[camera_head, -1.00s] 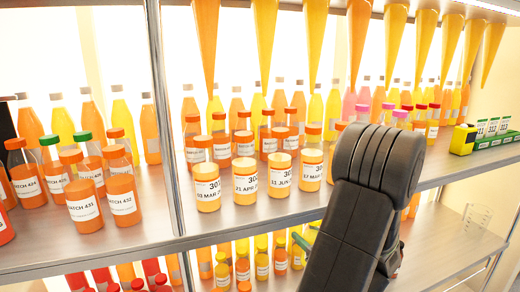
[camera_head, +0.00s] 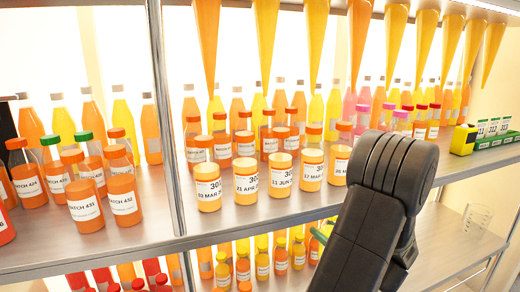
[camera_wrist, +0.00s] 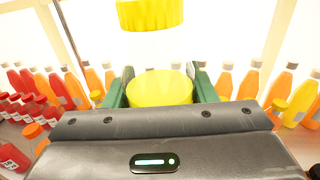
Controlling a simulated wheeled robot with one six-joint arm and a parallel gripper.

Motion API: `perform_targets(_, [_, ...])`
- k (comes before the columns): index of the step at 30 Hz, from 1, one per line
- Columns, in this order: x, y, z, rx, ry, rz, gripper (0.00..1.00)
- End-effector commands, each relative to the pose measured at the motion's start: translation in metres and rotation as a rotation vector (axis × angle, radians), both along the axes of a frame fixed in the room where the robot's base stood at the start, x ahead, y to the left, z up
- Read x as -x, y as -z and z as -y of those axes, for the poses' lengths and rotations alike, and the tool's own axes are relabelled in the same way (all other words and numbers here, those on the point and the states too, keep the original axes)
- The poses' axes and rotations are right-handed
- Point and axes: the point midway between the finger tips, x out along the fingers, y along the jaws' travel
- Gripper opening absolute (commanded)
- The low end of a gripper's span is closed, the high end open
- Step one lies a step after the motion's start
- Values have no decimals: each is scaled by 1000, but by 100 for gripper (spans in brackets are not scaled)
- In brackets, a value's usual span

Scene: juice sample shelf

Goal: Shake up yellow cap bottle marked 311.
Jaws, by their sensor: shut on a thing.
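The middle shelf (camera_head: 240,218) holds several orange-capped jars (camera_head: 247,180) left of my arm. Batch bottles (camera_head: 84,205) stand at far left. Yellow cones (camera_head: 317,35) hang above.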

Motion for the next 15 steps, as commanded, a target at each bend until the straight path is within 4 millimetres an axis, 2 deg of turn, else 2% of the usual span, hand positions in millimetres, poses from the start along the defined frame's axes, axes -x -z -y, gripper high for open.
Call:
perform_targets(1, [-4,1,13,1,-1,1,21])
perform_targets(2, [-4,0,13,-2,-3,-1,21])
perform_targets(6, [19,0,-51,-8,-9,-6,21])
perform_targets(8, [21,0,-59,-4,-6,-3,21])
perform_targets(9, [18,0,-50,-1,-2,0,21])
perform_targets(12, [-1,1,3,2,3,2,21])
perform_targets(14, [-5,1,13,0,-1,0,21])
perform_targets(15, [-3,0,8,-3,-4,-2,21])
